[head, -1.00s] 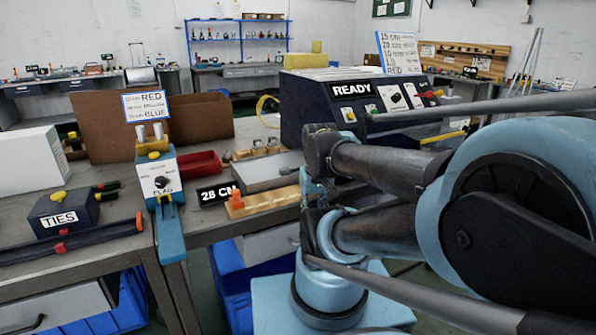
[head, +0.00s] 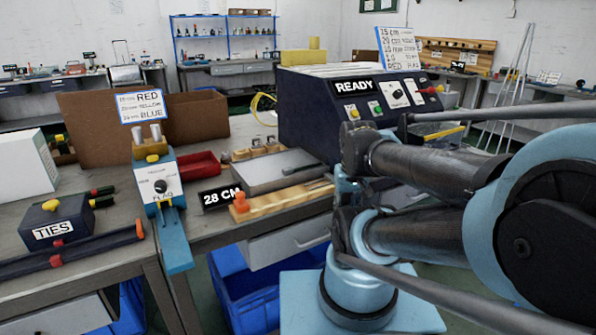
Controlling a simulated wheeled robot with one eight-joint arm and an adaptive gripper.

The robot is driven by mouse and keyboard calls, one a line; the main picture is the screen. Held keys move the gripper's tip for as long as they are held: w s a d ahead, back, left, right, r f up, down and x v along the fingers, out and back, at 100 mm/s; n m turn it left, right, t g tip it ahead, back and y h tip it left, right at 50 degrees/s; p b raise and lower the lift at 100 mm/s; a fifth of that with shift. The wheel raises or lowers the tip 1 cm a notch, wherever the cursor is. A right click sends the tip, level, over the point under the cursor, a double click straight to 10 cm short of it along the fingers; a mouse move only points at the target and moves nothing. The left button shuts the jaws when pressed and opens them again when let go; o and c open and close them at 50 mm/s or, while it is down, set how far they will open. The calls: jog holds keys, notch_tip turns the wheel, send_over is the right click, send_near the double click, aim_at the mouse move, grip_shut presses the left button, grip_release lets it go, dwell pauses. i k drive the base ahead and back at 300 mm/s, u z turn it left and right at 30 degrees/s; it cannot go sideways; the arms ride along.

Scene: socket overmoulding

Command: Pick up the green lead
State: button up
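I cannot make out a green lead in the head view. My arm fills the right side of the picture, and my gripper is not in view. Part of the bench behind the arm is hidden. A dark machine marked READY (head: 300,115) stands on the bench, with knobs and buttons, one of them green, on its front. A yellow loop (head: 262,108) lies at its left.
A blue and white device (head: 158,185) stands at the bench's front edge. Left of it are a TIES box (head: 55,222) and a long dark bar (head: 85,248). A 28 CM sign (head: 221,196), wooden strip (head: 285,202) and red tray (head: 198,165) lie to its right.

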aim_at(289, 170)
jog(key=k, duration=1.6)
jog(key=u, duration=0.25)
jog(key=i, duration=1)
jog(key=u, duration=0.05)
